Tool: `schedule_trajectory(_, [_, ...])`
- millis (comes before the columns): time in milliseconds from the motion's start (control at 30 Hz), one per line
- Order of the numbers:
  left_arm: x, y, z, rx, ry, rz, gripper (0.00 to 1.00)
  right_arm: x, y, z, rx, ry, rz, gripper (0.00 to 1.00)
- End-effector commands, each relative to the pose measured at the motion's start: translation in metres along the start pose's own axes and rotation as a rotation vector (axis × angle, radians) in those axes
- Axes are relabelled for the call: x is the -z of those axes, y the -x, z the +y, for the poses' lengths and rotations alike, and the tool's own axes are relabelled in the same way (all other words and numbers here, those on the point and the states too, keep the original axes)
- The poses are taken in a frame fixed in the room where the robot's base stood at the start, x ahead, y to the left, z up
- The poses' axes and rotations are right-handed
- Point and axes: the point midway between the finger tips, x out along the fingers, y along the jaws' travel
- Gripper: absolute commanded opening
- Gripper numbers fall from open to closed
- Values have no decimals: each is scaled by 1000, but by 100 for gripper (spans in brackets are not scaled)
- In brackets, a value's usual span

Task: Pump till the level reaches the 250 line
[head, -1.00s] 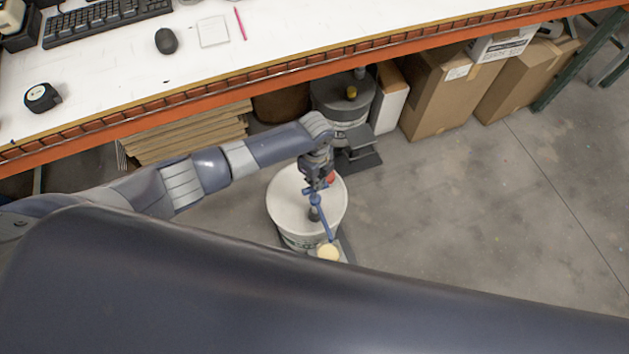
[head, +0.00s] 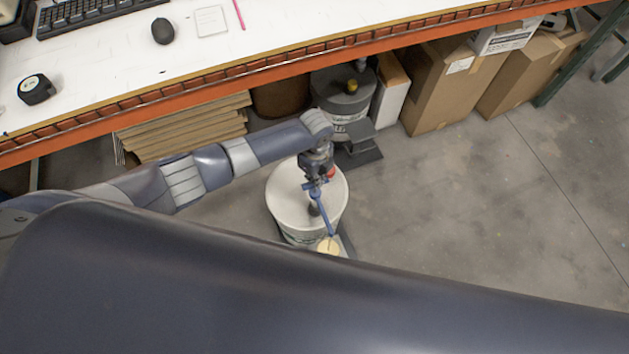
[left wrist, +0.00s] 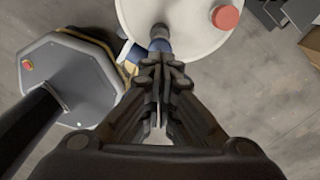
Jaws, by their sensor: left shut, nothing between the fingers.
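A white bucket (head: 281,205) stands on the floor with a blue pump (head: 323,212) on its lid; the pump's spout slopes down over a cup of pale yellow content (head: 329,246). The cup's level and its 250 line cannot be read. My left gripper (head: 317,181) is above the pump head. In the left wrist view my left gripper (left wrist: 160,68) is shut and empty, with its fingertips at the blue pump head (left wrist: 159,46) on the white lid (left wrist: 190,20); contact is unclear. My right gripper is not in view.
A red cap (left wrist: 226,17) sits on the lid. A grey bucket (head: 340,95) stands behind, under the orange-edged bench (head: 250,72). Cardboard boxes (head: 438,85) stand to its right, flat cardboard (head: 185,130) to its left. The floor at right is clear.

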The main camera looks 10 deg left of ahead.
Motion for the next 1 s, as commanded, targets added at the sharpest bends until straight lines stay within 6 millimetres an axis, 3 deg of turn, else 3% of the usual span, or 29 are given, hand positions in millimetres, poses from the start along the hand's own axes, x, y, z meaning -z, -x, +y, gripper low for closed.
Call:
schedule_trajectory(600, [1, -48, 1, -1, -1, 1, 0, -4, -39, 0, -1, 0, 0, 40])
schedule_trajectory(767, [0, -39, 0, -1, -1, 1, 0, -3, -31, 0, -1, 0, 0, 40])
schedule_trajectory(1000, [0, -10, 1, -1, -1, 0, 0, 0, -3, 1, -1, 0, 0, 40])
